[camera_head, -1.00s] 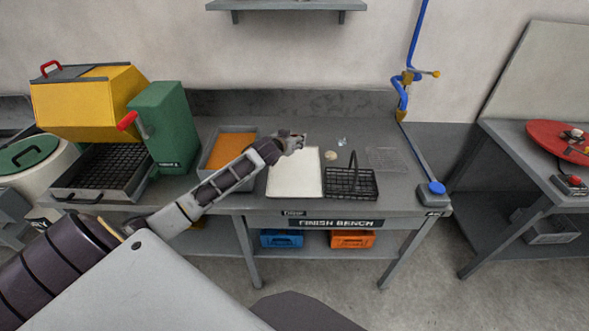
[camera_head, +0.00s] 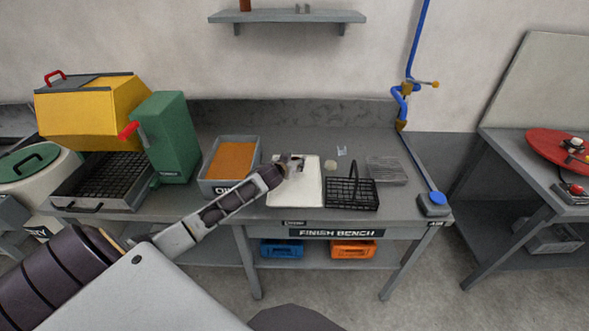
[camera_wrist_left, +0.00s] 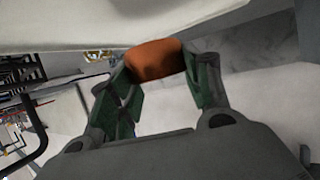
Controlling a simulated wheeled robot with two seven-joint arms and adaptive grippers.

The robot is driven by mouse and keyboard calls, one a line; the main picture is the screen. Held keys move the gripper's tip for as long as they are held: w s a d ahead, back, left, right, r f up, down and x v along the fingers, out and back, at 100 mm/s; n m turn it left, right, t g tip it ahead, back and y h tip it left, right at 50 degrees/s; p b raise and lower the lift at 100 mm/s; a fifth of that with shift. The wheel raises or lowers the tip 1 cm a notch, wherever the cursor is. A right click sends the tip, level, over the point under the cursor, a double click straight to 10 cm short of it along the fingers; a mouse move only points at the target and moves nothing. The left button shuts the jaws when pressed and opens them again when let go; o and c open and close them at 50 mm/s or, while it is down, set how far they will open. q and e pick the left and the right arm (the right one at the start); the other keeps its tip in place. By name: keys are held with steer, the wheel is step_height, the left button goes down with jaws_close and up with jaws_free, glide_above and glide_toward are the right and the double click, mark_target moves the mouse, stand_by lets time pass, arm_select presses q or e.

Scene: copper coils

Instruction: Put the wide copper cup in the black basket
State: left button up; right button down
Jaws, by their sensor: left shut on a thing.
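My left gripper (camera_head: 290,162) is over the far part of the white mat on the finish bench, left of the black basket. In the left wrist view, its green-lined fingers (camera_wrist_left: 155,80) are shut on a copper-coloured piece (camera_wrist_left: 154,60), taken as the wide copper cup. Only a rounded part of the cup shows, so its full shape is hidden. The black wire basket (camera_head: 351,195) stands near the bench's front edge with its handle up. Dark wire bars and a curved handle, likely the basket (camera_wrist_left: 22,72), show at the left of the wrist view. My right gripper is not in view.
The white mat (camera_head: 295,192) lies left of the basket. A grey bin with orange contents (camera_head: 233,160) stands left of the mat. A small pale round thing (camera_head: 330,165) and a clear flat tray (camera_head: 387,171) lie behind the basket. The bench's back is clear.

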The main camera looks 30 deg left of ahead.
arm_select(q)
step_height(320, 180, down, 2)
steer(key=shift+f, duration=0.85)
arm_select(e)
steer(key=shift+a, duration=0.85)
